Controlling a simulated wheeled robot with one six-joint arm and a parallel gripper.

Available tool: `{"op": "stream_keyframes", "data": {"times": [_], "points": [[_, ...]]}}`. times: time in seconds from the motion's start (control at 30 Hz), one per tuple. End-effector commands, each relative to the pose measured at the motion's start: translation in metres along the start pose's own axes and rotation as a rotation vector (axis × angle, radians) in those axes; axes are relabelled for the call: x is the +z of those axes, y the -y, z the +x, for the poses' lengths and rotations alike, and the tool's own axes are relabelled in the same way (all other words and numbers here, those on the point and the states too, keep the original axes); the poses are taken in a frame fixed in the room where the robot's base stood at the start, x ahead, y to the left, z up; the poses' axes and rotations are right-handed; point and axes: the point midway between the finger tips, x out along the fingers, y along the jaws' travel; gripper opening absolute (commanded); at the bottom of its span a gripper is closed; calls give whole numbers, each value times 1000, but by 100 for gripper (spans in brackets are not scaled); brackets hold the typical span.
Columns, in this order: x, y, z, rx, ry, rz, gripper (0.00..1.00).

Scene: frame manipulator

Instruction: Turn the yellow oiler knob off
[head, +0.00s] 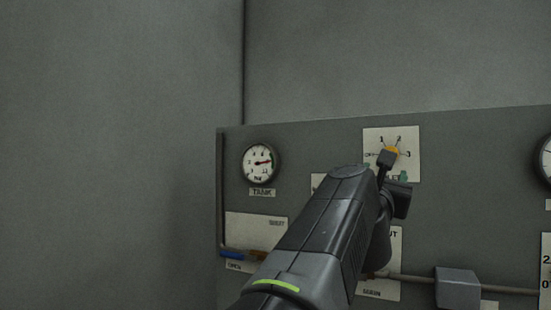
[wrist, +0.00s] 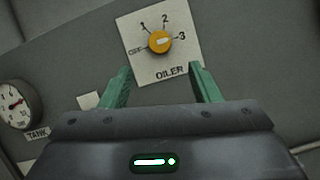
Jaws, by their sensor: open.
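The yellow oiler knob (wrist: 159,42) is on a white plate (wrist: 179,65) labelled OILER, with marks OFF, 1, 2 and 3. Its pale pointer bar appears turned toward the 3. My gripper (wrist: 162,68) is open, with its two green fingers apart below the knob in the wrist view and nothing between them. The fingers look clear of the knob; the exact distance to the panel is hard to tell. In the head view my arm partly covers the knob (head: 393,150) and the lower plate, and the fingers are mostly hidden.
The grey panel (head: 320,150) carries a round TANK gauge (head: 261,162) at left and another gauge (head: 546,160) at the right edge. A blue-handled lever (head: 232,254), a pipe (head: 415,279) and a grey box (head: 458,288) are lower down. The wall above is bare.

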Motion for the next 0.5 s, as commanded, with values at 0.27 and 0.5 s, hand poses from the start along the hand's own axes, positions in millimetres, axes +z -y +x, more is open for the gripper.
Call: {"op": "stream_keyframes", "data": {"times": [0.27, 0.5], "points": [[0, 0, 54, 0, -3, -2, 56], [1, 0, 89, 1, -1, -2, 56]]}}
